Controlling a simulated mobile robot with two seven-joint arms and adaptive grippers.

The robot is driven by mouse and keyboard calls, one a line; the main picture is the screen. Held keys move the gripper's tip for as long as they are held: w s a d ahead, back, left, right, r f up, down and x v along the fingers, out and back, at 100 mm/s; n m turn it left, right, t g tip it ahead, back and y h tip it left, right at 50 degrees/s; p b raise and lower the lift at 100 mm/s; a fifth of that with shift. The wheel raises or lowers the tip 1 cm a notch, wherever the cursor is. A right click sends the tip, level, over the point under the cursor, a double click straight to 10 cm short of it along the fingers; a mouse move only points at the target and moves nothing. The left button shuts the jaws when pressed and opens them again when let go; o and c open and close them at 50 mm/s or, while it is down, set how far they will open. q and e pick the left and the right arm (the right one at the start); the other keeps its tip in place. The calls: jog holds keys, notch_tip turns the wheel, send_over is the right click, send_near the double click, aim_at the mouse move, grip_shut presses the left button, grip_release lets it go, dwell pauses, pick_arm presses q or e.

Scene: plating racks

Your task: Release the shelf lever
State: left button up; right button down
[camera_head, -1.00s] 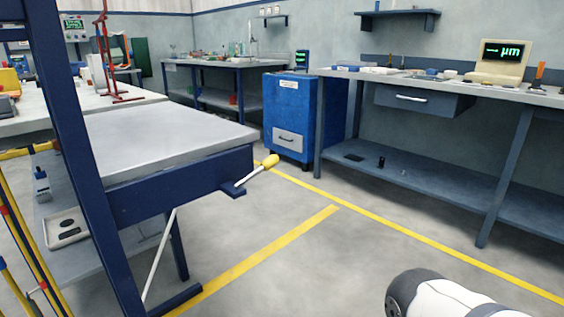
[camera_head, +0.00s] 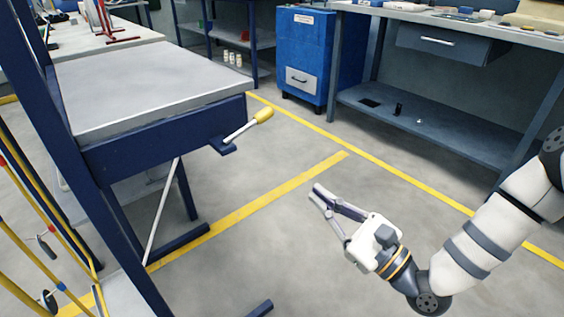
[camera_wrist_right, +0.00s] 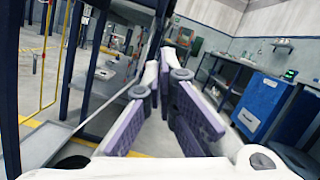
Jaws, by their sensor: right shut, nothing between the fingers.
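The shelf lever (camera_head: 242,130) is a pale rod with a yellow knob at its outer end. It sticks out up and to the right from a dark blue bracket at the corner of the grey-topped shelf (camera_head: 150,85). My right gripper (camera_head: 316,192) is shut and empty over the floor, below and to the right of the knob in the head view, apart from the lever. Its purple finger pads fill the middle of the right wrist view (camera_wrist_right: 162,65). I cannot make out the lever in that view. My left gripper is not in view.
A dark blue upright (camera_head: 75,140) stands at the left, with yellow poles (camera_head: 40,225) beside it. A blue cabinet (camera_head: 308,50) and a workbench (camera_head: 440,110) stand at the back. The floor with yellow lines (camera_head: 250,205) is clear around the gripper.

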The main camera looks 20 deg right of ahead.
aim_at(248, 127)
jog(key=shift+w+d+r+m+t, duration=0.15)
jog(key=shift+d+r+t, duration=0.1)
jog(key=shift+r, duration=0.2)
jog(key=shift+d+r+m+t, duration=0.15)
jog(key=shift+d+r, duration=0.05)
jog(key=shift+r, duration=0.2)
pick_arm(q)
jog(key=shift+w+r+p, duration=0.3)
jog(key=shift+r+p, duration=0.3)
jog(key=shift+p, duration=0.1)
pick_arm(e)
jog(key=s+r+x, duration=0.1)
jog(key=r+x, duration=0.1)
jog(key=x, duration=1.1)
jog(key=shift+a+r, duration=0.25)
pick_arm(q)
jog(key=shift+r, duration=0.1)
pick_arm(e)
jog(key=shift+s+r, duration=0.1)
pick_arm(q)
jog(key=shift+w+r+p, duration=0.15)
jog(key=shift+p, duration=0.15)
pick_arm(e)
jog(key=shift+r+n+y, duration=0.2)
jog(key=shift+n+y, duration=0.1)
jog(key=shift+n, duration=0.3)
